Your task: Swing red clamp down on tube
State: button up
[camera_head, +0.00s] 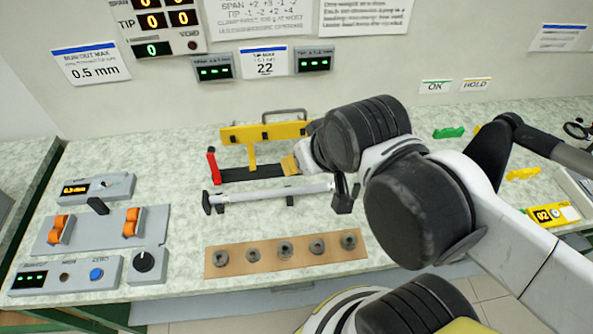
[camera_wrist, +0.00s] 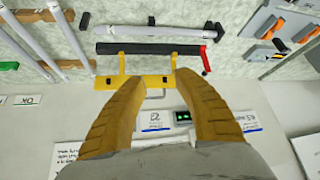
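The red clamp (camera_head: 213,164) stands at the left end of a black bar (camera_head: 262,174) in the head view, with its arm raised. In the wrist view the red clamp (camera_wrist: 218,32) shows at the bar's right end. A pale grey tube (camera_head: 275,193) lies level on black supports in front of the bar; it also shows in the wrist view (camera_wrist: 150,29). My gripper (camera_wrist: 157,78) has its two yellow fingers apart, over a yellow rail (camera_wrist: 148,82), with nothing seen held. In the head view its tip (camera_head: 291,163) is right of the clamp, partly hidden by my arm.
The yellow rail (camera_head: 262,132) with a black handle stands behind the bar. A brown board (camera_head: 225,262) with several grey rings lies in front. A grey device with orange clips (camera_head: 58,230) is at the left. More tubes (camera_wrist: 65,22) lie left in the wrist view.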

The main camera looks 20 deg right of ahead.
aim_at(211, 149)
jog(key=j+z, duration=0.25)
jog(key=j, duration=0.2)
jog(key=j+z, duration=0.25)
jog(key=j, duration=0.15)
jog(key=k+j+z, duration=0.25)
jog(key=j, duration=0.15)
jog(key=j+z, duration=0.2)
jog(key=j, duration=0.2)
jog(key=k+j+z, duration=0.25)
jog(key=j, duration=0.15)
jog(key=j+z, duration=0.25)
jog(key=k+j+z, duration=0.25)
jog(key=k+j, duration=0.05)
jog(key=j, duration=0.1)
